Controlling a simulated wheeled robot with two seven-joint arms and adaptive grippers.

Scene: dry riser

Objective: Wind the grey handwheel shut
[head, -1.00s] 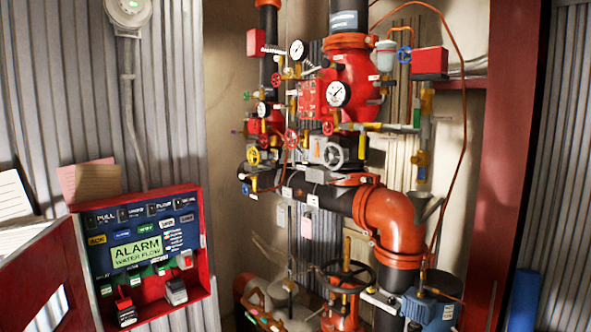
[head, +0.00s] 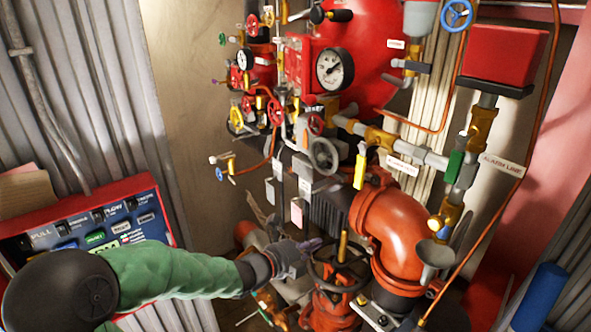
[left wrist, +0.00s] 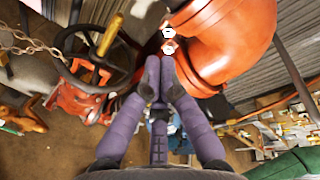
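The grey handwheel (head: 323,155) is on the red valve assembly, right of a small red wheel, near the middle of the head view. It is not clear in the left wrist view. My left gripper (head: 316,243) is below it, with its purple fingers beside the larger dark handwheel (head: 340,277) on the lower red valve. In the left wrist view the left gripper (left wrist: 160,62) has its fingertips together with nothing seen between them. The dark handwheel (left wrist: 107,58) is just left of the fingers there. My right gripper is in neither view.
An orange pipe elbow (head: 388,222) stands right of the left gripper. A funnel (head: 434,257) and a copper line (head: 502,215) are further right. The alarm panel (head: 88,232) is at left, partly behind my left arm. Small valves and gauges crowd the area above.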

